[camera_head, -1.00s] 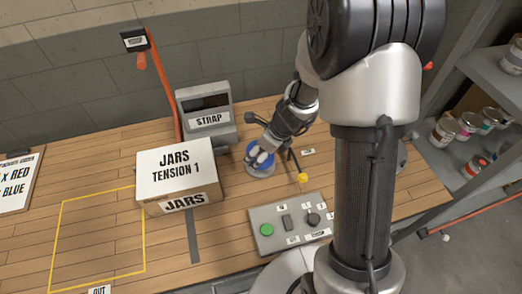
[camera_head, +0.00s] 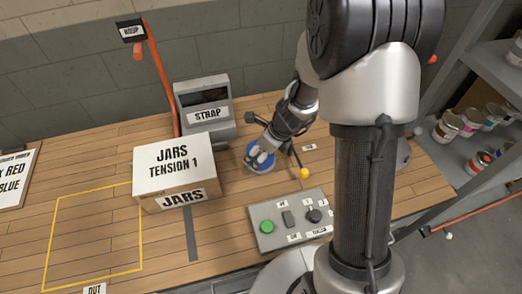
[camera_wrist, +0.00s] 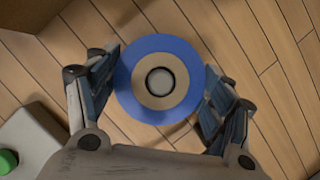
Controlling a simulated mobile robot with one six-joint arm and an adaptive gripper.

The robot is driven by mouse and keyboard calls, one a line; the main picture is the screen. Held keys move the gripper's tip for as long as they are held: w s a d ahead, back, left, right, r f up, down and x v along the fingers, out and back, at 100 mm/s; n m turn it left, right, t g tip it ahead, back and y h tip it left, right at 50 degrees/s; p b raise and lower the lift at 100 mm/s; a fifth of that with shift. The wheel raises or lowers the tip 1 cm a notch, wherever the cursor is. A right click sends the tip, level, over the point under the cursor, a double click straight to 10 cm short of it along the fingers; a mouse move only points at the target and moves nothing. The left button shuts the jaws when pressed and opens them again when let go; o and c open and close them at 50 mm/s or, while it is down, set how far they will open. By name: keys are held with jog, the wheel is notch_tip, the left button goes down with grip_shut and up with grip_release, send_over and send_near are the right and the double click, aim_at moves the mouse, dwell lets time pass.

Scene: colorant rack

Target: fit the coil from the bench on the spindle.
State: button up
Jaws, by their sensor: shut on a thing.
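The coil is a blue ring with a tan core; it shows in the head view (camera_head: 260,163) and in the wrist view (camera_wrist: 160,47). My gripper (camera_head: 263,154) is shut on it from above, with one finger at each side in the wrist view (camera_wrist: 163,82). A round grey piece (camera_wrist: 160,81), seemingly the spindle's top, shows inside the coil's dark-edged hole. The coil is low over the bench behind the control panel. My fingers and arm partly cover it, and I cannot tell whether it is fully seated.
The JARS box (camera_head: 175,165) stands to the left, with the STRAP machine (camera_head: 206,109) behind it. A yellow-tipped lever (camera_head: 304,173) is close on the right. The control panel (camera_head: 289,220) lies in front. The yellow-outlined area (camera_head: 93,240) is clear.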

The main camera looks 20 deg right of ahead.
jog(key=shift+f+b, duration=0.35)
jog(key=shift+f, duration=0.15)
jog(key=shift+r, duration=0.1)
jog(key=o, duration=1.3)
jog(key=shift+c, duration=0.2)
jog(key=v, duration=1.2)
jog(key=s+a+r+n+h, duration=0.1)
jog(key=s+r+n, duration=0.3)
jog(key=n, duration=0.5)
jog(key=s+a+r+n+h, duration=0.1)
jog(key=s+r+n, duration=0.3)
jog(key=s+n, duration=0.5)
jog(key=s+a+r+n+t, duration=0.1)
jog(key=s+r+n, duration=0.4)
jog(key=n, duration=0.5)
jog(key=shift+s+h, duration=0.4)
jog(key=shift+s, duration=0.7)
